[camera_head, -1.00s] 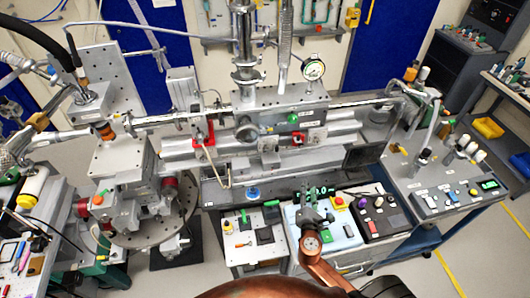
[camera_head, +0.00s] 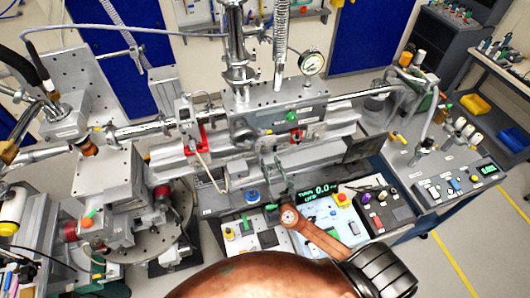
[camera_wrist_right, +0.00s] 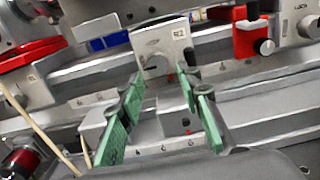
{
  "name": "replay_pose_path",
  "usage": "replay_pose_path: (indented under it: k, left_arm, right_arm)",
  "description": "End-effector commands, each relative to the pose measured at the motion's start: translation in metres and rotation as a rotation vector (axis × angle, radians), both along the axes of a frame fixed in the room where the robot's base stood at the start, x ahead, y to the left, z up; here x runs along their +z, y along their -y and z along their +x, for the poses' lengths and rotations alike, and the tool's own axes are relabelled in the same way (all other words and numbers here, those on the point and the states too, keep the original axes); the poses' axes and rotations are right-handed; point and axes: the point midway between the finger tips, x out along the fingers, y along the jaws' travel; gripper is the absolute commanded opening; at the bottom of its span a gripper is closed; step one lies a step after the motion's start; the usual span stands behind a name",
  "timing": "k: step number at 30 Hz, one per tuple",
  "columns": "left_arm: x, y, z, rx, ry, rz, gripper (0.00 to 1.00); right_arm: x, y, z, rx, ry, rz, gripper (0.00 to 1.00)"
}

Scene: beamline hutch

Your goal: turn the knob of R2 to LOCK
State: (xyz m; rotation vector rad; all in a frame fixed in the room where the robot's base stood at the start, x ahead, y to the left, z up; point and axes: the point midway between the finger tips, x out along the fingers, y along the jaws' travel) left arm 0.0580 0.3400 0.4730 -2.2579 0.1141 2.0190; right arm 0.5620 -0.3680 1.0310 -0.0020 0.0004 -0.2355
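In the right wrist view, R2 (camera_wrist_right: 164,42) is a light grey block with an "R2" label on the rail. Its rounded grey knob (camera_wrist_right: 157,66) is low on its front face, just beyond my fingertips. Whether it sits at LOCK cannot be read. My right gripper (camera_wrist_right: 160,86) is open, with one green-padded finger on each side of the line to the knob and nothing held between them. In the head view my right gripper (camera_head: 279,172) reaches up to the rail from below, partly hiding the area around R2. My left gripper is not in view.
A small grey block (camera_wrist_right: 94,122) is below the rail. A display (camera_head: 318,191) reads about "TURN 0.0" and "OFF".

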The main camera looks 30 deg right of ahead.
Motion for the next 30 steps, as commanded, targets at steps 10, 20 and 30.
replay_pose_path:
  k: [10,20,30]
  left_arm:
    - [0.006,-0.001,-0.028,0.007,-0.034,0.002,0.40]
    - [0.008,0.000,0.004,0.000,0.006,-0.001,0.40]
    - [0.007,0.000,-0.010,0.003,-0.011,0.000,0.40]
  right_arm:
    - [0.001,0.008,0.047,0.004,0.001,0.001,0.32]
    - [0.000,0.011,0.051,0.001,0.001,0.002,0.32]
    - [0.001,0.012,0.050,0.000,0.001,0.002,0.11]
